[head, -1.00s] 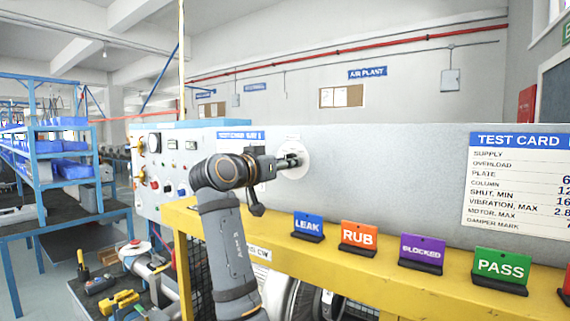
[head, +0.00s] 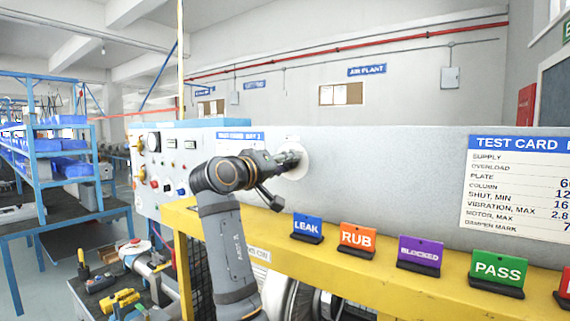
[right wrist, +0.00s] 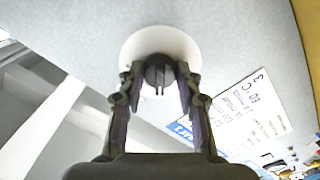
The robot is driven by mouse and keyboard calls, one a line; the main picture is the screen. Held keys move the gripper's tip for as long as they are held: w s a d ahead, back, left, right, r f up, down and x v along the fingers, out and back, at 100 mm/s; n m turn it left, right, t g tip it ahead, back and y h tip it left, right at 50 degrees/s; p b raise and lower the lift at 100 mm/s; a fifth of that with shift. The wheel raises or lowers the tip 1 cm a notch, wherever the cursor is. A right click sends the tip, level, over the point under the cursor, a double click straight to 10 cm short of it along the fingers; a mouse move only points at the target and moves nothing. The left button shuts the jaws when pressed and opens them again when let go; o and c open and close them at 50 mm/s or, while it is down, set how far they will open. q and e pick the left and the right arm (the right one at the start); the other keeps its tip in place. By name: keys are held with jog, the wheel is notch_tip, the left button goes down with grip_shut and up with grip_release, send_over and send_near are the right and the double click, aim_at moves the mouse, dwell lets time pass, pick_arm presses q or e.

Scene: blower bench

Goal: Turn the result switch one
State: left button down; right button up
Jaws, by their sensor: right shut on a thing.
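The result switch is a dark knob (right wrist: 158,75) on a round white plate (right wrist: 158,36) on the grey panel. The plate also shows in the head view (head: 304,154), where my gripper hides the knob. My right gripper (head: 292,160) reaches the plate from the left. In the right wrist view its two fingers (right wrist: 158,82) stand on either side of the knob, shut on it. My left gripper is in neither view.
A test card (head: 515,190) is on the panel at right. A control box (head: 165,165) stands at left.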

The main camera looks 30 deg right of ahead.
jog(key=shift+n, duration=0.3)
jog(key=o, duration=1.1)
jog(key=shift+o, duration=0.2)
jog(key=shift+a, duration=0.15)
jog(key=v, duration=0.7)
jog(key=shift+a, duration=0.15)
